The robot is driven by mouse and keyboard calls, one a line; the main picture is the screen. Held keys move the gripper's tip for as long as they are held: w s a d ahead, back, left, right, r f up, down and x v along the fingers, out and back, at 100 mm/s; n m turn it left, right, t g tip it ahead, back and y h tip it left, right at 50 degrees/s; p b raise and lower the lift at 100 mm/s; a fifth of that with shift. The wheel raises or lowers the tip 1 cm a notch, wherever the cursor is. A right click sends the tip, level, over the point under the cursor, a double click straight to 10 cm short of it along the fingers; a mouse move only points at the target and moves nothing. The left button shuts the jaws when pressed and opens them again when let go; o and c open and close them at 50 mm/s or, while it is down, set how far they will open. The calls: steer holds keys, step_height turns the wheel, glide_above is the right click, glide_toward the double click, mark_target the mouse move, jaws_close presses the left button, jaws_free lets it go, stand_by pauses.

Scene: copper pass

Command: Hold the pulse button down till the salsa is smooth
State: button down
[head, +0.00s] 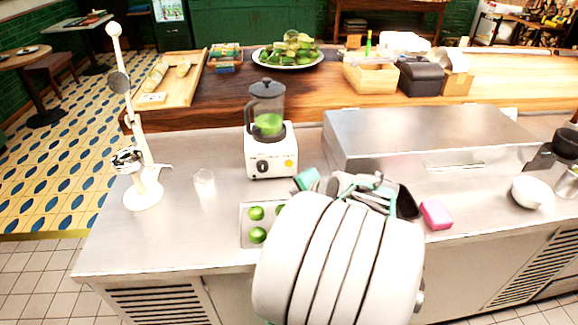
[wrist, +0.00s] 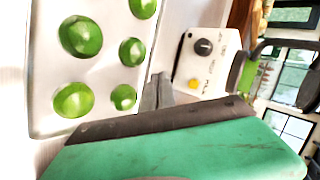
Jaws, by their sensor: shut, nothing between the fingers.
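The blender stands upright on the steel counter in the head view, with a white base (head: 284,163), a dark knob on its front and a dark lid. Green salsa (head: 268,124) sits low in its clear jar. In the wrist view, the base's front panel (wrist: 209,66) shows the dark knob and a yellow pulse button (wrist: 193,84). My gripper (wrist: 158,90) is shut and empty, its tips pointing toward the panel. The tips appear just short of the button, but I cannot tell the exact gap. In the head view my arm hides the fingertips.
A metal tray (head: 246,211) of green limes lies in front of the blender, close beside my gripper. A clear glass (head: 204,183) and a white stand (head: 145,190) are to the left. A pink sponge (head: 436,215) and steel cabinet (head: 420,135) are to the right.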

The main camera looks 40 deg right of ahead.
mark_target(289, 164)
steer(key=shift+w, duration=0.1)
steer(key=shift+w+d+b, duration=0.2)
steer(key=shift+w+d, duration=0.6)
steer(key=shift+w, duration=0.4)
steer(key=shift+w+d+b, duration=0.2)
steer(key=shift+w+d, duration=0.65)
steer(key=shift+w, duration=0.3)
steer(key=shift+w+d+b, duration=0.2)
steer(key=shift+w+d, duration=0.6)
steer(key=shift+w, duration=0.4)
steer(key=shift+w, duration=0.1)
steer(key=shift+w+d, duration=0.2)
steer(key=shift+w, duration=0.05)
steer(key=shift+w+d, duration=0.3)
steer(key=shift+w, duration=0.1)
steer(key=shift+s+a, duration=0.5)
steer(key=shift+s, duration=0.25)
steer(key=shift+s, duration=0.1)
